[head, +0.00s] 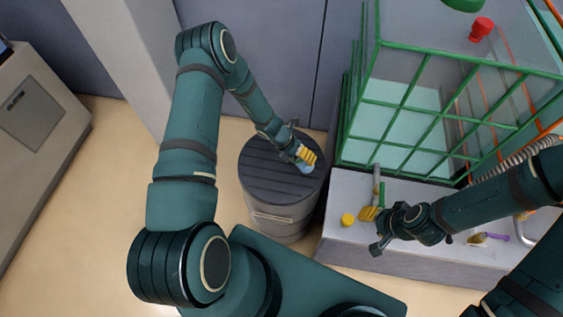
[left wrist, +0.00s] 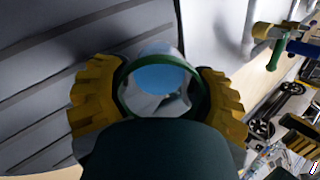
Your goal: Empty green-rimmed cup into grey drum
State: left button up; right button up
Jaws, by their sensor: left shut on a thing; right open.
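My left gripper (head: 306,156) is shut on the green-rimmed cup (head: 306,168) and holds it over the right part of the grey drum's top. In the left wrist view the cup's green rim (left wrist: 122,92) sits between the yellow finger pads, with a light blue patch (left wrist: 162,79) inside it that looks like liquid. I cannot tell exactly how far the cup is tilted. The grey drum (head: 279,214) has a dark slatted top, which also shows in the left wrist view (left wrist: 45,75). My right gripper (head: 373,230) is open over the grey bench, away from the cup.
A grey bench (head: 345,245) stands right of the drum with a green-framed tank (head: 405,140) on it. A yellow knob (head: 347,219) and a green-handled valve (head: 382,194) are near my right gripper. Floor left of the drum is clear.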

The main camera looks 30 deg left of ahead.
pick_arm(q)
jog(key=shift+a+r+h, duration=0.1)
jog(key=shift+a+h, duration=0.3)
jog(key=shift+a, duration=0.05)
pick_arm(e)
jog(key=shift+f, duration=0.25)
pick_arm(q)
jog(key=shift+a+f+h+b, duration=0.25)
jog(key=shift+f+h+b, duration=0.2)
jog(key=shift+h+b, duration=0.6)
pick_arm(e)
jog(key=shift+s+a+f, duration=0.1)
jog(key=shift+s+f, duration=0.1)
jog(key=shift+f, duration=0.35)
jog(key=shift+s+f, duration=0.2)
jog(key=shift+f, duration=0.35)
